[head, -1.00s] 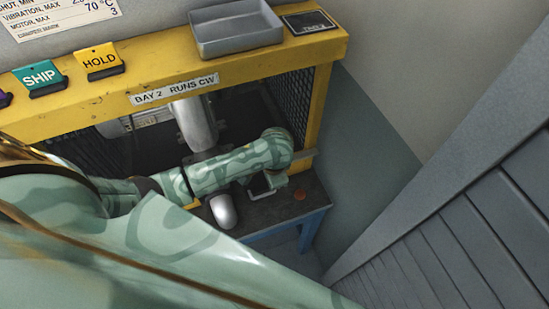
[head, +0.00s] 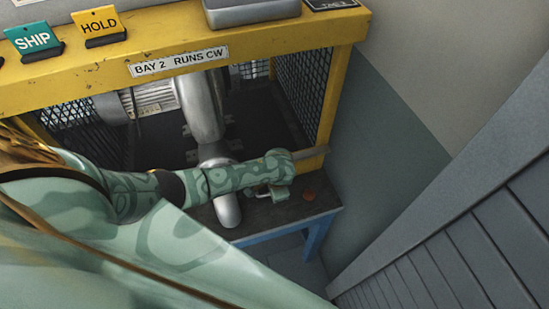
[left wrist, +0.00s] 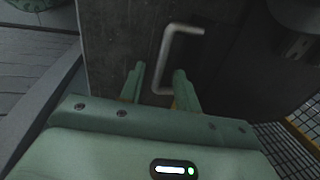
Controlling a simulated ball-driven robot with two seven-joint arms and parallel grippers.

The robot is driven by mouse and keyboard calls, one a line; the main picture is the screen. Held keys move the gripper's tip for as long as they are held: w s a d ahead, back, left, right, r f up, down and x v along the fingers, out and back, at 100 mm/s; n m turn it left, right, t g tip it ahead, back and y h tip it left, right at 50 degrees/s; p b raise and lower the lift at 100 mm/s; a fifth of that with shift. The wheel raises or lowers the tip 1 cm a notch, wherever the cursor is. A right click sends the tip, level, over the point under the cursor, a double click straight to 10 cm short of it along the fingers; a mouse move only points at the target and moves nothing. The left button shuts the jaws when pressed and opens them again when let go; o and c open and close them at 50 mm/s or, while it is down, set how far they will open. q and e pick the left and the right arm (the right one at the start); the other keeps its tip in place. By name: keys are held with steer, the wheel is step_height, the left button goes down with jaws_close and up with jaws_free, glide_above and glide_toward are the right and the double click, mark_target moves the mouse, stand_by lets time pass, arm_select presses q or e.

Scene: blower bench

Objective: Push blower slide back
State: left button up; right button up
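The blower stands in a yellow bay, with its silver duct (head: 203,105) and ribbed motor (head: 152,97) showing in the head view. A rounded silver end (head: 228,208) sticks out under my arm at the bench front. My left gripper (head: 267,191) is low over the dark bench top, largely hidden by its own wrist. In the left wrist view, its two fingers (left wrist: 159,72) are apart. A bent metal handle (left wrist: 170,55) on a dark plate (left wrist: 125,30) lies just beyond them, its near end between the fingertips. I cannot tell which part is the slide. My right gripper is not in view.
The yellow frame (head: 100,70) crosses above, with mesh side guards (head: 304,95). A grey slatted panel (head: 450,250) stands at right. Floor shows between bench and panel.

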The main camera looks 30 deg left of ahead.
arm_select(q)
steer(key=shift+s, duration=0.1)
jaws_close()
steer(key=shift+w+a+r, duration=0.25)
steer(key=shift+w+a, duration=0.55)
steer(key=shift+a, duration=0.1)
steer(key=shift+w+a, duration=0.2)
steer(key=shift+c, duration=0.2)
jaws_free()
steer(key=shift+o, duration=0.2)
steer(key=shift+f, duration=0.2)
steer(key=shift+d, duration=0.1)
step_height(320, 180, up, 16)
steer(key=s+d+p, duration=0.2)
steer(key=p, duration=0.6)
steer(key=shift+d, duration=0.2)
